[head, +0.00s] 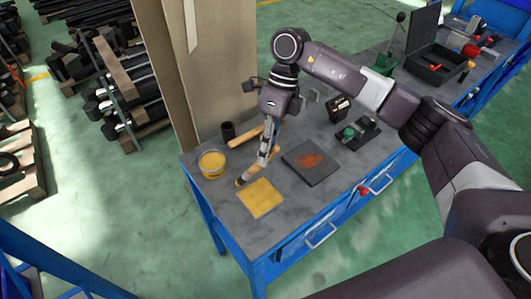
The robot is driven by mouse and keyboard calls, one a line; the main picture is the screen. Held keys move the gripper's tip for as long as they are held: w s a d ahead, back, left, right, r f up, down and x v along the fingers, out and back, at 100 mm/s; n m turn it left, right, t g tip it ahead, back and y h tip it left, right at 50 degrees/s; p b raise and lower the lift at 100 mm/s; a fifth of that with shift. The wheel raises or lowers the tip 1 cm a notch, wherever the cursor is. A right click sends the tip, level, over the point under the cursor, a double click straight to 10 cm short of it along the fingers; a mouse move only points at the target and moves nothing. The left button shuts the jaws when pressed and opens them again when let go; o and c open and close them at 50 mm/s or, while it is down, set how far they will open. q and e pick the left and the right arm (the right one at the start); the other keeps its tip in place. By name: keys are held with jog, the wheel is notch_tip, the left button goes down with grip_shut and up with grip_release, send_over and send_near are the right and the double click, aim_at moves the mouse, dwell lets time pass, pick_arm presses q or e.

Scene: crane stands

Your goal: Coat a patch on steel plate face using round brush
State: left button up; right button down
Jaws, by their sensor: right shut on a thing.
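My right gripper (264,164) comes down over the workbench and is shut on a wooden-handled brush (249,177). The brush slants down to the left, its dark tip close to the yellow cloth's upper left corner; I cannot tell if it touches. The dark steel plate (323,175) lies flat to the right of the gripper, with a rusty orange patch (310,160) on its face. A tub of yellow coating (212,165) stands at the bench's left end. My left gripper is not in view.
A yellow cloth (261,199) lies at the bench's front left. Another wooden-handled thing (245,137) and a dark cup (228,130) are behind the gripper. A dark device with a green knob (349,133) stands right of the plate. An open black case (432,67) is farther right.

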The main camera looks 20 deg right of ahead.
jog(key=r, duration=0.2)
jog(key=r+p, duration=0.1)
jog(key=r, duration=0.1)
jog(key=shift+s+d, duration=0.1)
jog(key=shift+s, duration=0.25)
jog(key=shift+s+r+p, duration=0.1)
jog(key=shift+r+p, duration=0.2)
jog(key=shift+r, duration=0.4)
jog(key=shift+w+r+p, duration=0.3)
jog(key=shift+r+p, duration=0.3)
jog(key=shift+r, duration=0.1)
jog(key=shift+s+r, duration=0.15)
jog(key=shift+r, duration=0.3)
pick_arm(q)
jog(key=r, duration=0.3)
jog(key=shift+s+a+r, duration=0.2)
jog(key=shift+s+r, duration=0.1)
